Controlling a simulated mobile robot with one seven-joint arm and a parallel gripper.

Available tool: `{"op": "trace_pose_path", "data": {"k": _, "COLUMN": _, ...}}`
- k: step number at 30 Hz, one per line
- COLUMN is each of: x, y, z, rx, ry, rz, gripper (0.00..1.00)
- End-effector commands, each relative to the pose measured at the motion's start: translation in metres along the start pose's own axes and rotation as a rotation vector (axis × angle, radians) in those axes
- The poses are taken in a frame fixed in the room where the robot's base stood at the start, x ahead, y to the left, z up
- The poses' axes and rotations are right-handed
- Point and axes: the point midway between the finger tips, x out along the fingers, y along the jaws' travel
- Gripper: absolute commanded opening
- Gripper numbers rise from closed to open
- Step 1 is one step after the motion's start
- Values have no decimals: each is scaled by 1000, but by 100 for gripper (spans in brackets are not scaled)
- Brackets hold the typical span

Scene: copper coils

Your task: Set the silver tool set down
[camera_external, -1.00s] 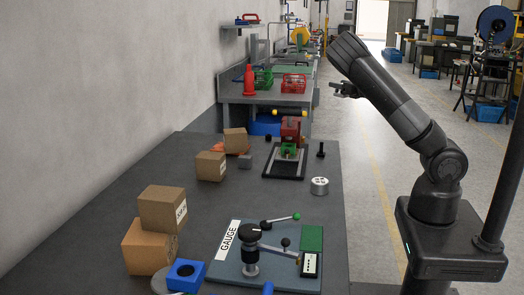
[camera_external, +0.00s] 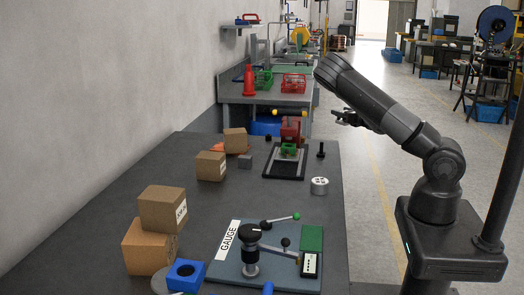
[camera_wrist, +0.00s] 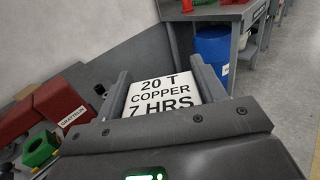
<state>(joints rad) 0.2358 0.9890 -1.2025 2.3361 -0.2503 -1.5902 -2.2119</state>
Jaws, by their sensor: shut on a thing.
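My gripper (camera_wrist: 170,90) has a flat white piece lettered "20 T COPPER 7 HRS" (camera_wrist: 160,95) between its fingers in the wrist view. In the external view my gripper (camera_external: 347,118) is up in the air, right of the table's far end and over the aisle; the held piece is too small to make out there. A round silver piece with dark holes in its top (camera_external: 320,186) stands apart on the table's right side. I cannot tell which of these is the silver tool set.
The dark table (camera_external: 225,215) holds a gauge board (camera_external: 285,275), cardboard boxes (camera_external: 162,208), a blue block (camera_external: 185,276) and a red and green press (camera_external: 290,135). Its middle is clear. A blue barrel (camera_wrist: 212,45) stands beyond, under a farther bench (camera_external: 290,98).

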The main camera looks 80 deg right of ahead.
Motion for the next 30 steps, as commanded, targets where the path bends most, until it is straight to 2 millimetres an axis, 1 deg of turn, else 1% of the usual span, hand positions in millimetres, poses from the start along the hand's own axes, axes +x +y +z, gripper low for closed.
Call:
{"op": "trace_pose_path", "data": {"k": 1, "x": 7, "y": 11, "z": -6, "rx": 1, "ry": -1, "rz": 6, "gripper": 26}}
{"op": "trace_pose_path", "data": {"k": 6, "x": 30, "y": 42, "z": -29, "rx": 2, "ry": 0, "rz": 6, "gripper": 26}}
{"op": "trace_pose_path", "data": {"k": 9, "x": 41, "y": 58, "z": -41, "rx": 2, "ry": -1, "rz": 5, "gripper": 26}}
{"op": "trace_pose_path", "data": {"k": 12, "x": 50, "y": 68, "z": -49, "rx": 1, "ry": -1, "rz": 3, "gripper": 26}}
{"op": "trace_pose_path", "data": {"k": 15, "x": 54, "y": 74, "z": -54, "rx": 1, "ry": -1, "rz": 1, "gripper": 26}}
{"op": "trace_pose_path", "data": {"k": 19, "x": 56, "y": 76, "z": -60, "rx": 0, "ry": 0, "rz": 0, "gripper": 26}}
{"op": "trace_pose_path", "data": {"k": 27, "x": 56, "y": 76, "z": -94, "rx": 0, "ry": -1, "rz": 0, "gripper": 26}}
{"op": "trace_pose_path", "data": {"k": 30, "x": 56, "y": 76, "z": -95, "rx": 0, "ry": -2, "rz": 0, "gripper": 26}}
